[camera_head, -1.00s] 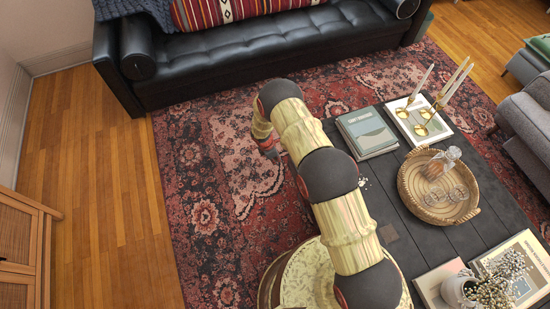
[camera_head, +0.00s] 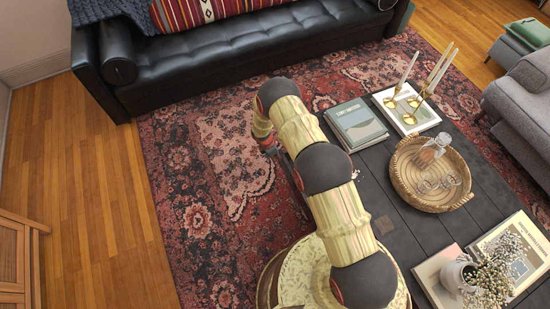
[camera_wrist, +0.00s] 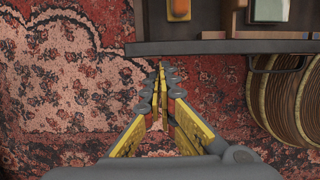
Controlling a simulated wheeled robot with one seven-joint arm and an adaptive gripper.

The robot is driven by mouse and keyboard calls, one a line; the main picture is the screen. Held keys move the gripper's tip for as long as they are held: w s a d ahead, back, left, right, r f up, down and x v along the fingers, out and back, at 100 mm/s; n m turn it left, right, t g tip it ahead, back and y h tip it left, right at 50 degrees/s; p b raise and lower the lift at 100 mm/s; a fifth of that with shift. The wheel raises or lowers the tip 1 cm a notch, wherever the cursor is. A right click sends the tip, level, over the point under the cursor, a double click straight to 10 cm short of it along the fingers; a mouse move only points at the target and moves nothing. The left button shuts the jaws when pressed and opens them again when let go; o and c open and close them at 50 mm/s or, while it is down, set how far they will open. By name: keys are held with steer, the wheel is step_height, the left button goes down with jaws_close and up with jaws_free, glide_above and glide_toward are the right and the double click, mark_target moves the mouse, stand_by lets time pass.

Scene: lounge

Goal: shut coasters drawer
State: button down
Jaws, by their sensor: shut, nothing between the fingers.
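In the wrist view, an open drawer shows at the top, with its dark front panel (camera_wrist: 215,47) running across to the right edge. Inside it lie an orange and yellow item (camera_wrist: 179,10) and a pale item (camera_wrist: 268,10); I cannot tell whether these are coasters. A dark handle (camera_wrist: 280,64) sticks out from the front at the right. My gripper (camera_wrist: 162,68) is shut and empty, its tips just below the front panel in the picture, left of the handle. I cannot tell whether they touch it. In the head view my arm hides the drawer.
The dark coffee table (camera_head: 400,235) carries books (camera_head: 356,125), a white tray (camera_head: 422,121) with gold candle holders, a round woven tray (camera_head: 402,180) with glassware, and a vase of flowers (camera_head: 455,275). A black sofa (camera_head: 240,45) stands behind. Patterned rug (camera_head: 200,170) lies open left of the table.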

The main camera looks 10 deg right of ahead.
steer(key=w+d+b, duration=0.1)
steer(key=d, duration=0.7)
steer(key=w+d, duration=0.2)
steer(key=d, duration=0.7)
steer(key=shift+w+d+b, duration=0.2)
steer(key=shift+w+b, duration=0.05)
steer(key=shift+b, duration=0.15)
steer(key=s+a+r+p, duration=0.1)
steer(key=a+r+p, duration=0.2)
steer(key=a+r, duration=0.3)
steer(key=v, duration=0.3)
steer(key=shift+d+r, duration=0.2)
steer(key=shift+r, duration=0.2)
